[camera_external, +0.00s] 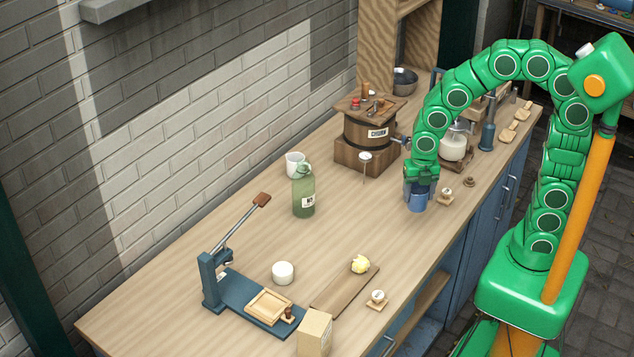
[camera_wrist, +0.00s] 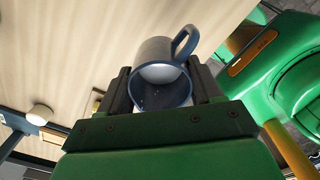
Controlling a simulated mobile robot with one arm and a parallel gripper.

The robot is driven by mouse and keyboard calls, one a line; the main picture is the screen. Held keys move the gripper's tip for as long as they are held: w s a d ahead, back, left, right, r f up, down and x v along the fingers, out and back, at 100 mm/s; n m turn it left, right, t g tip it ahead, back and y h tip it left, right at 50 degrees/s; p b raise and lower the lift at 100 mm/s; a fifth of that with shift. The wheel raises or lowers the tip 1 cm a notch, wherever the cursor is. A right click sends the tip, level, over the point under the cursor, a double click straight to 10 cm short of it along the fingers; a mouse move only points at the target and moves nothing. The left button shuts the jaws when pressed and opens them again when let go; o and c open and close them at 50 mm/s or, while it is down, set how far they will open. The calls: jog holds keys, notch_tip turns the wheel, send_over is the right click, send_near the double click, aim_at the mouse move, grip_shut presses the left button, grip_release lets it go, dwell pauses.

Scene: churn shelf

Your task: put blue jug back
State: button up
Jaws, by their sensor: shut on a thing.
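The blue jug (camera_external: 416,199) is upright at the right part of the wooden counter, below my gripper (camera_external: 421,178). In the wrist view the jug (camera_wrist: 162,84) sits between the two dark fingers of my gripper (camera_wrist: 165,92), with its open mouth facing the camera and its blue handle pointing up and right. The gripper is shut on the jug. I cannot tell whether the jug's base touches the counter or is just above it.
A wooden churn (camera_external: 369,130) stands behind and left of the jug. A glass vessel (camera_external: 453,147) stands behind it on the right. A green bottle (camera_external: 303,195) and a white cup (camera_external: 294,163) are to the left. A butter board (camera_external: 343,291) lies in front. Counter between is clear.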

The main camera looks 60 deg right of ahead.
jog(key=shift+w+a+f, duration=0.25)
jog(key=shift+w+f, duration=0.65)
jog(key=shift+f, duration=0.1)
jog(key=shift+w+a+f, duration=0.2)
jog(key=shift+w+f, duration=0.65)
jog(key=shift+f, duration=0.2)
jog(key=shift+w+a+f, duration=0.25)
jog(key=shift+w+f, duration=0.65)
jog(key=shift+f, duration=0.1)
jog(key=shift+w+f, duration=0.1)
jog(key=shift+f, duration=1.55)
jog(key=shift+f, duration=0.15)
jog(key=o, duration=1.4)
jog(key=shift+c, duration=0.2)
notch_tip(320, 180, up, 12)
jog(key=shift+r, duration=0.2)
